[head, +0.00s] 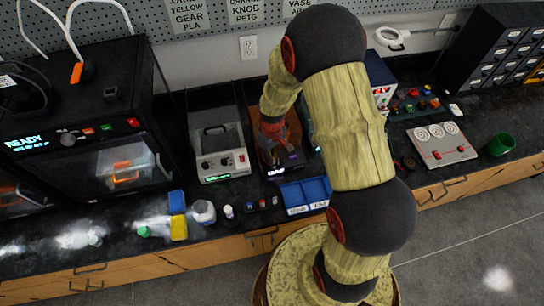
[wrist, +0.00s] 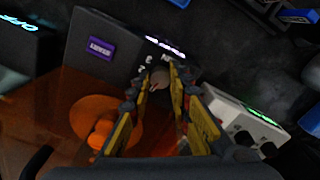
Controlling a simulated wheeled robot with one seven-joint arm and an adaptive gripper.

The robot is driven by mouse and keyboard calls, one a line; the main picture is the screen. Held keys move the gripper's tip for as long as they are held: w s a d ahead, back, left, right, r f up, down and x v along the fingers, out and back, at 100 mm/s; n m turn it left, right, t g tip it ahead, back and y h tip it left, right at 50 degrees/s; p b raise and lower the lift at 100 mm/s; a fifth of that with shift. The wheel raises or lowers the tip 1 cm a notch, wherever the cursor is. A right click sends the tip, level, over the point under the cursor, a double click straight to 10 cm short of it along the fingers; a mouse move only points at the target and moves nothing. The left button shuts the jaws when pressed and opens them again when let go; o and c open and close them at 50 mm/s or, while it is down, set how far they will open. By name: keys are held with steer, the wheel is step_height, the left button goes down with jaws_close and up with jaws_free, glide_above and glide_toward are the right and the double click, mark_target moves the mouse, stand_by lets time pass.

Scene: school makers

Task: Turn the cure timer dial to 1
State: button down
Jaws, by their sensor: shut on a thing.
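The cure station (wrist: 75,30) is a dark box with a transparent orange cover. In the wrist view its front panel has a purple button (wrist: 100,47), a small lit display (wrist: 166,47) and white marks around the cure timer dial (wrist: 158,77). My gripper (wrist: 161,81) is shut on the dial, with a fingertip on each side. The fingers hide most of the dial, so I cannot read its setting. An orange round plate (wrist: 128,130) shows behind the orange cover. In the head view my arm partly hides the station (head: 285,168) and my gripper (head: 270,150).
A grey-white instrument with knobs (head: 213,165) stands just left of the station. A blue two-part tray (head: 305,194) and small bottles (head: 204,211) lie along the counter's front edge. A black printer showing READY (head: 90,110) is at the left. A green cup (head: 499,145) stands at right.

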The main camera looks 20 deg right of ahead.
steer(key=m, duration=0.4)
steer(key=shift+m, duration=0.3)
stand_by(0.3)
steer(key=c, duration=1.6)
jaws_free()
step_height(320, 180, up, 12)
